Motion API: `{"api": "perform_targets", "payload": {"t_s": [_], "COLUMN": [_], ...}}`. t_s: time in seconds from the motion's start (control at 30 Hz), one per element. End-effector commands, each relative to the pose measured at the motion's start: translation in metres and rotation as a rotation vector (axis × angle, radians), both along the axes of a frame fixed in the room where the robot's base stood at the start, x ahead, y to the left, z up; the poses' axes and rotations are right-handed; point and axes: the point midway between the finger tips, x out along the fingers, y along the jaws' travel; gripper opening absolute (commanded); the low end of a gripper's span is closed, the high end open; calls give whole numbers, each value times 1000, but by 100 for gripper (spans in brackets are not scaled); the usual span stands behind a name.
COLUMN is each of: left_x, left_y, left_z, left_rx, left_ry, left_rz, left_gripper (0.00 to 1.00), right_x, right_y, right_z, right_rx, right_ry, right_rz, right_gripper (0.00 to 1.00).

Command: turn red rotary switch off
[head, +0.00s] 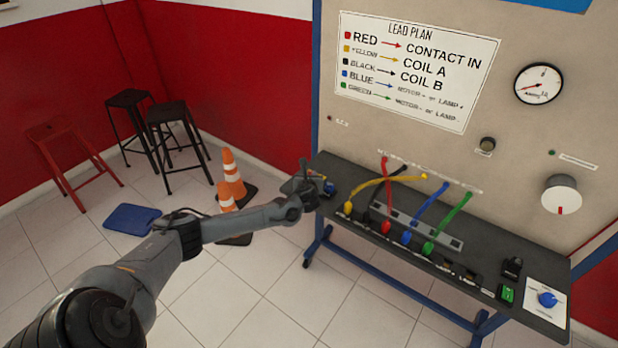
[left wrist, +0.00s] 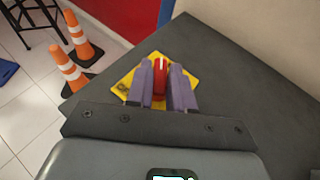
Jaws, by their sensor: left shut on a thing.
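The red rotary switch (left wrist: 159,82) sits on a yellow plate (left wrist: 183,62) on the dark bench top. Its knob has a pale line that runs roughly up and down in the left wrist view. My left gripper (left wrist: 163,88) has a purple finger on each side of the knob and is shut on it. In the head view my left gripper (head: 326,187) is at the left end of the bench (head: 345,166), and I cannot make out the switch there. My right gripper is in neither view.
Coloured leads (head: 432,212), a green switch (head: 507,294) and a blue knob (head: 547,299) are farther right on the bench. The panel (head: 500,100) rises behind. Traffic cones (head: 232,172) and stools (head: 170,115) stand on the floor to the left.

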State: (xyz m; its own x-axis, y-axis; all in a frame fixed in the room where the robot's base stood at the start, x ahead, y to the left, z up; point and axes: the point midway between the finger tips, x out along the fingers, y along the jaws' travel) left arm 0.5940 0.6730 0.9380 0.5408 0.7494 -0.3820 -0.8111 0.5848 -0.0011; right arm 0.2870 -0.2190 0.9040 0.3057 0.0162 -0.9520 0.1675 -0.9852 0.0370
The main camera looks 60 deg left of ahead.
Motion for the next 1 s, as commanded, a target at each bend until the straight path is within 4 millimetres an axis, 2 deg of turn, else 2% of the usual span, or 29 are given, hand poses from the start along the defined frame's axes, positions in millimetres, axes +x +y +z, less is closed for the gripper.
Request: {"api": "perform_targets", "payload": {"t_s": [0.3, 0.7, 0.73, 0.8, 0.83, 1.0], "left_x": [1, 0, 0, 0, 0, 0], "left_y": [-1, -1, -1, -1, -1, -1], "left_z": [-2, -3, -3, -3, -3, -3], "left_rx": [-1, 0, 0, 0, 1, 1], "left_ry": [4, 6, 6, 6, 6, 6], "left_rz": [83, 88, 88, 88, 89, 89], "left_gripper": [0, 0, 26, 37, 42, 43], "right_x": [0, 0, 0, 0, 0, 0], "right_y": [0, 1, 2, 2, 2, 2], "right_z": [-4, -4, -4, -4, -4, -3], "right_rx": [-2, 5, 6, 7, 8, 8], "right_ry": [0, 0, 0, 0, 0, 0], "right_rz": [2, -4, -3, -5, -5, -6], "right_gripper": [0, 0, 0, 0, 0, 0]}}
